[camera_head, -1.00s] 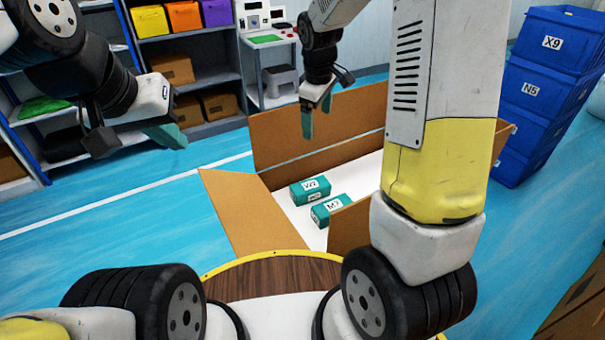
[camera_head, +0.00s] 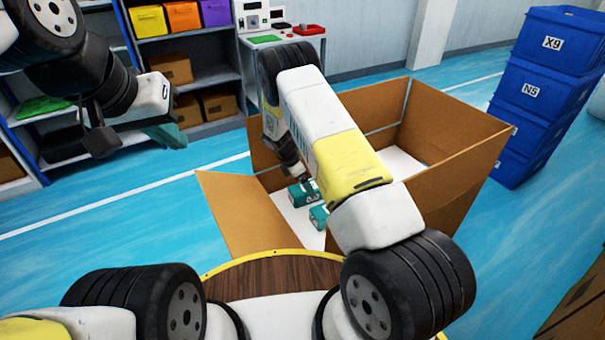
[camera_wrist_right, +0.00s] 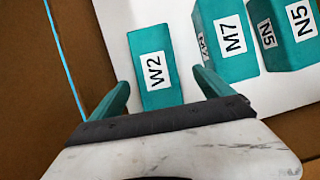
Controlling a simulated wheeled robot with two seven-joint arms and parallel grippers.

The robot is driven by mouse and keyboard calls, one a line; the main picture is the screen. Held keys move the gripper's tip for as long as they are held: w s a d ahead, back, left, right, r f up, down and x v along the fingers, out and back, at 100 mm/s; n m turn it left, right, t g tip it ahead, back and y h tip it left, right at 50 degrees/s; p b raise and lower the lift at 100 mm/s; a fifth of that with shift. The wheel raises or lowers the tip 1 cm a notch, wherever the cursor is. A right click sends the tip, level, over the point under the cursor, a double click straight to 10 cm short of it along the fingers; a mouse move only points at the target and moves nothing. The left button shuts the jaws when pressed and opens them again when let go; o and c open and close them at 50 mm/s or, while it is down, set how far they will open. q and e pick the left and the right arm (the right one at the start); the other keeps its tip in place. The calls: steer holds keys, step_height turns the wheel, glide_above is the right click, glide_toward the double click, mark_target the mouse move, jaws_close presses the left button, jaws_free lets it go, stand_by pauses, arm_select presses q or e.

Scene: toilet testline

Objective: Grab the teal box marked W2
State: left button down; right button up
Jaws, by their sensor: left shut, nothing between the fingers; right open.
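The teal box marked W2 (camera_wrist_right: 153,65) lies on the white floor of the big cardboard box, label up. In the right wrist view it sits just beyond and between the fingers of my right gripper (camera_wrist_right: 163,98), which is open and empty. In the head view the W2 box (camera_head: 301,194) is partly hidden by my right arm, and the right fingers are hard to make out there. My left gripper (camera_head: 168,136) is shut and empty, held up at the left, away from the box.
A teal M7 box (camera_wrist_right: 226,35) and a teal N5 box (camera_wrist_right: 288,30) lie right of W2, M7 close to the right finger. Brown cardboard walls (camera_head: 245,215) surround them. Blue crates (camera_head: 540,90) stand stacked at the right. Shelves (camera_head: 190,60) stand behind.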

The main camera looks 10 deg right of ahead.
steer(key=x, duration=0.5)
steer(key=shift+w+f, duration=0.1)
steer(key=shift+w, duration=0.3)
steer(key=shift+c, duration=0.2)
steer(key=shift+d, duration=0.1)
steer(key=c, duration=1.8)
